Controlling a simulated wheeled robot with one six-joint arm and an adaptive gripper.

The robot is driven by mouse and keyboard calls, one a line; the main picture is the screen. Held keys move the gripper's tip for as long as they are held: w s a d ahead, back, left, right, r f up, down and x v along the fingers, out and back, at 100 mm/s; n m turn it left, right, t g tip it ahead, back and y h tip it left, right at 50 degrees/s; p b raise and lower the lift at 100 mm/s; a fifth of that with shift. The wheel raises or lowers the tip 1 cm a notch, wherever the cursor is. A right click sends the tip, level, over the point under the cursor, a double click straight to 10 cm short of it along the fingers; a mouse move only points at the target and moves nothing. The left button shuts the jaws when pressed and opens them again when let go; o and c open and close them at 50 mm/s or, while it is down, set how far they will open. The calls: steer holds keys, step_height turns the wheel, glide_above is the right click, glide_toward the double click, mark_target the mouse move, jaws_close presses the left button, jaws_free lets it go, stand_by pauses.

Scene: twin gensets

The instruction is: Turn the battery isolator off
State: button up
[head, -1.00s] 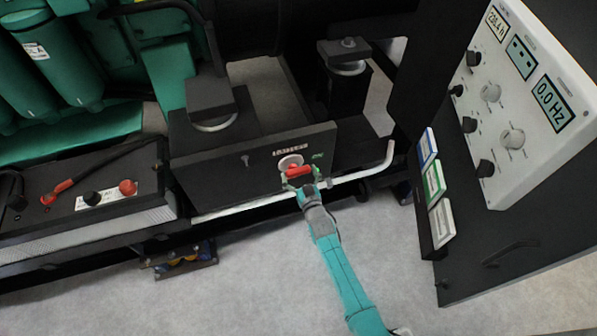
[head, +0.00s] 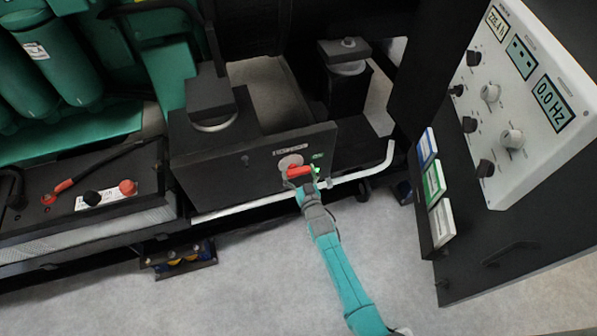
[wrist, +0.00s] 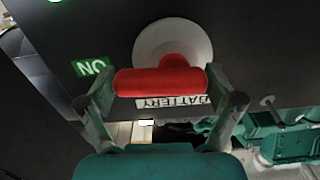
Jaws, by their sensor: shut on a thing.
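The battery isolator has a red bar handle (head: 300,171) on a pale round plate (head: 290,161), set in the front of a black box (head: 222,169). In the wrist view the red handle (wrist: 165,81) lies crosswise in front of the round plate (wrist: 172,45). A green "ON" label (wrist: 90,67) and a "BATTERY" label (wrist: 172,102) sit beside the plate and appear upside down there. My gripper (head: 303,178) is at the handle; in the wrist view its two fingers (wrist: 165,92) are shut on the handle's ends.
A white rail (head: 345,178) runs just below the box. A battery (head: 85,200) with red and black terminals stands at the left. A control panel (head: 522,95) with knobs and displays stands at the right. The grey floor (head: 265,275) in front is open.

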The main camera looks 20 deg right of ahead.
steer(key=m, duration=0.4)
steer(key=shift+a+f, duration=0.1)
steer(key=shift+f, duration=0.15)
steer(key=m, duration=0.4)
steer(key=shift+a+f+m, duration=0.15)
steer(key=shift+f+m, duration=0.05)
steer(key=shift+m, duration=0.1)
steer(key=m, duration=0.4)
steer(key=shift+a+f+m, duration=0.15)
steer(key=shift+a+m, duration=0.05)
steer(key=shift+m, duration=0.1)
steer(key=shift+a+m, duration=0.15)
steer(key=shift+m, duration=0.85)
steer(key=shift+a+m, duration=0.1)
steer(key=shift+m, duration=0.9)
steer(key=o, duration=0.8)
steer(key=shift+f, duration=0.1)
